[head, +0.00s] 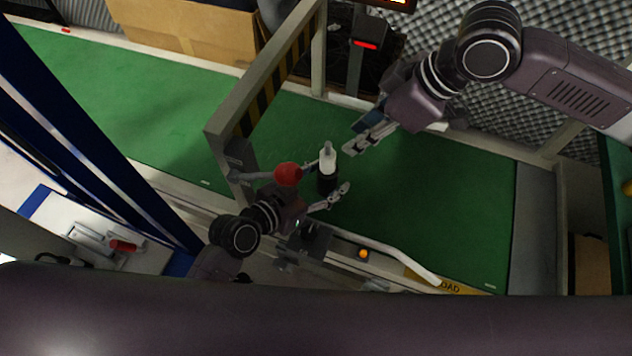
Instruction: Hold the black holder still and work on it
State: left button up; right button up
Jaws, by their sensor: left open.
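The black holder (327,186) stands on the green belt (430,190) in the head view, with a white bottle-like piece (327,158) with a narrow grey top upright in it. My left gripper (333,178) is open, with its fingers spread on either side of the holder. I cannot tell whether either finger touches it. My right gripper (352,148) is just up and to the right of the white piece, with its fingertips pointing toward it and apart from it in the picture. Its jaw opening is unclear from this angle.
A grey gate frame with black-yellow stripes (272,85) crosses the belt left of the holder. The belt is clear at right and far left.

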pick_arm(q)
jog(key=shift+w+d+f, duration=0.1)
jog(key=shift+w+d, duration=0.1)
